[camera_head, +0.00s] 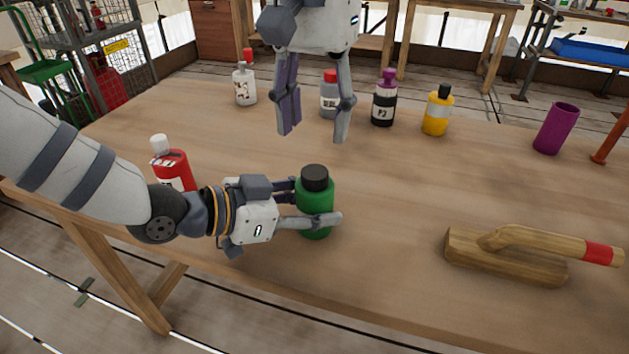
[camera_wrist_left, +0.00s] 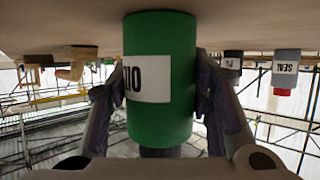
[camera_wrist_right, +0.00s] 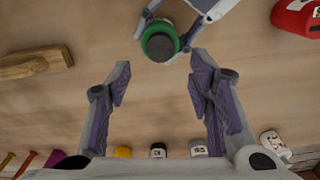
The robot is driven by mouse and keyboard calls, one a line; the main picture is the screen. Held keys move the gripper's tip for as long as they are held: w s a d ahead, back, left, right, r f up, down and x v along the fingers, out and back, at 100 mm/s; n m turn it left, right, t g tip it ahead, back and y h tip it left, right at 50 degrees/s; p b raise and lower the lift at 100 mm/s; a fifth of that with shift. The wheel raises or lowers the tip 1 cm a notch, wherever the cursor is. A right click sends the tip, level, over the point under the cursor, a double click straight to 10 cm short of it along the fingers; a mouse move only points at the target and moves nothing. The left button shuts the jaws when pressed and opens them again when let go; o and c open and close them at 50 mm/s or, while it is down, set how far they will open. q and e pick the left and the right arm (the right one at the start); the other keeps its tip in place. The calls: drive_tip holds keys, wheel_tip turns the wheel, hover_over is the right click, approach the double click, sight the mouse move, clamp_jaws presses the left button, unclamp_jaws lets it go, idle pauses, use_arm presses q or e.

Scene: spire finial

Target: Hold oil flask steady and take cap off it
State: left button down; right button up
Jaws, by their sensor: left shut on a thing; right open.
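The oil flask (camera_head: 315,194) is a green bottle standing upright on the wooden table. Its black cap (camera_head: 315,178) is on its top. In the left wrist view the flask (camera_wrist_left: 160,45) appears upside down with a white label reading OIL. My left gripper (camera_head: 312,208) is shut around the flask body, one finger on each side. My right gripper (camera_head: 310,135) is open and empty, pointing down above the table behind the flask. In the right wrist view the flask (camera_wrist_right: 173,33) and cap (camera_wrist_right: 160,46) lie beyond its open fingers, apart from them.
A red bottle (camera_head: 172,168) with a white cap stands left of the flask, near my left arm. Several bottles, including a yellow one (camera_head: 436,115), and a purple cup (camera_head: 556,128) stand at the back. A wooden float (camera_head: 505,258) lies at right. The table between is clear.

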sight(314, 172)
drive_tip(key=m, duration=1.1)
drive_tip(key=shift+m, duration=0.3)
wheel_tip(314, 172, down, 8)
drive_tip(key=shift+r, duration=0.1)
clamp_jaws()
drive_tip(key=n, duration=1.3)
drive_tip(key=shift+w, duration=0.1)
drive_tip(key=n, duration=1.1)
drive_tip(key=shift+n, duration=0.3)
drive_tip(key=n, duration=0.7)
drive_tip(key=shift+n, duration=0.4)
drive_tip(key=n, duration=0.6)
drive_tip(key=shift+n, duration=0.3)
drive_tip(key=n, duration=0.3)
drive_tip(key=shift+n, duration=0.4)
